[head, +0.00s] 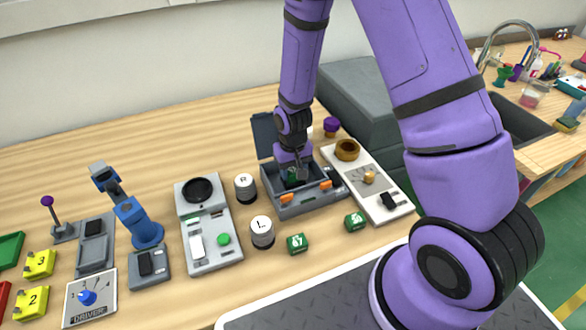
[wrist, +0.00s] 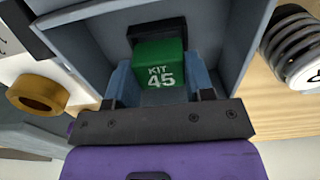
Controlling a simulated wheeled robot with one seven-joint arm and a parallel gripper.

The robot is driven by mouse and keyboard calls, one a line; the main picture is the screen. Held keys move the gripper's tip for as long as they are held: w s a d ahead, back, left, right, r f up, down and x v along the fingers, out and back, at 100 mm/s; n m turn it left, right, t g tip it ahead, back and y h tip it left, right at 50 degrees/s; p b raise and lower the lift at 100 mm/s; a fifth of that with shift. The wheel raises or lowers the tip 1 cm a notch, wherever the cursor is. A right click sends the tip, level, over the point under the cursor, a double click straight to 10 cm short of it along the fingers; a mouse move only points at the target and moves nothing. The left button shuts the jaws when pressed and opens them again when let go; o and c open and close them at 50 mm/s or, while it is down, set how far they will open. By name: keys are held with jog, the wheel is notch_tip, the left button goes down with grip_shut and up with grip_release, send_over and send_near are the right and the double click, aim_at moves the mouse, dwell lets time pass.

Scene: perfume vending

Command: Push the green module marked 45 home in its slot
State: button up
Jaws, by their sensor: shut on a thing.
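The green module (wrist: 159,72) marked KIT 45 is inside a grey case, its label facing the wrist camera. In the head view only a small part of the module (head: 291,178) shows beneath my gripper. My gripper (head: 297,172) reaches down into the case's left part. In the wrist view its two blue-grey fingers (wrist: 160,85) stand on either side of the module, shut on it. A dark block (wrist: 150,34) lies directly beyond the module. The module's lower part is hidden, so I cannot tell how deep it sits.
The grey case (head: 300,209) has a raised lid (head: 264,135), orange latches and a divider. White-topped cylinders (head: 262,233) stand left; a pale panel (head: 378,188) with a brown ring (head: 347,149) lies right.

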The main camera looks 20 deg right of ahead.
jog(key=shift+f, duration=0.95)
dwell(1.1)
jog(key=shift+s+f, duration=0.2)
jog(key=shift+f, duration=0.05)
dwell(0.8)
jog(key=o, duration=0.7)
jog(key=shift+c, duration=0.9)
jog(key=shift+o, duration=0.5)
